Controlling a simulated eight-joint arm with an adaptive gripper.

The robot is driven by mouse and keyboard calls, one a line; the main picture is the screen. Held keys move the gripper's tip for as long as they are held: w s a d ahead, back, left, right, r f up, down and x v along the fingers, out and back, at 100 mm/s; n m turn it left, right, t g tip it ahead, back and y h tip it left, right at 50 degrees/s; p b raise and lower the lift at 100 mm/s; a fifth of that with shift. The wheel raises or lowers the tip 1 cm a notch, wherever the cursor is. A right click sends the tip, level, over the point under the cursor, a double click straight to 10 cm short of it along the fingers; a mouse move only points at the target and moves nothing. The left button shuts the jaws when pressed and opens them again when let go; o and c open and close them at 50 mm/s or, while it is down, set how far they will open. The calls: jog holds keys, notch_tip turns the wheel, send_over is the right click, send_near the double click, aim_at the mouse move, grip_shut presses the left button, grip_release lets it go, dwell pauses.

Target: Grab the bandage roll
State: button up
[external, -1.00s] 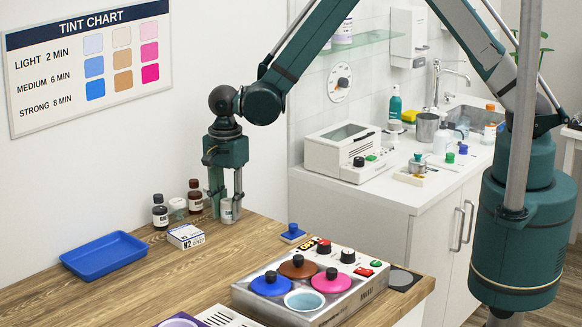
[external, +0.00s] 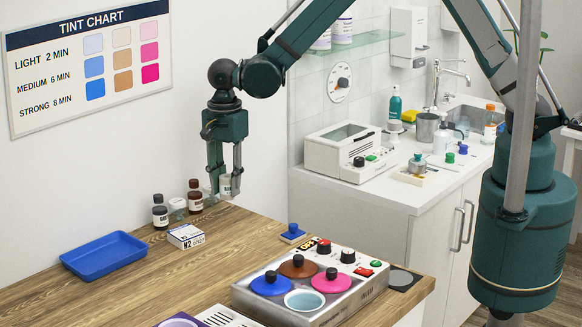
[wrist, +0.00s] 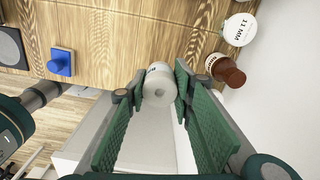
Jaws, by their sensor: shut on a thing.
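The bandage roll (external: 226,184) is a small white cylinder between the fingertips of my gripper (external: 224,190) in the external view. My gripper is shut on it and holds it above the back edge of the wooden table. In the wrist view the white roll (wrist: 158,84) sits between the two green ribbed finger pads, its round end with a grey centre hole facing the camera. The fingers partly cover its sides.
Dark bottles (external: 160,212) and a white box (external: 186,236) stand left of my gripper. A blue tray (external: 104,257) lies farther left. A heater with coloured lids (external: 300,290) stands at front right, a small blue-knobbed block (external: 293,233) behind it. The table's middle is clear.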

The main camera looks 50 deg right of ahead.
aim_at(228, 176)
jog(key=shift+r, duration=1.5)
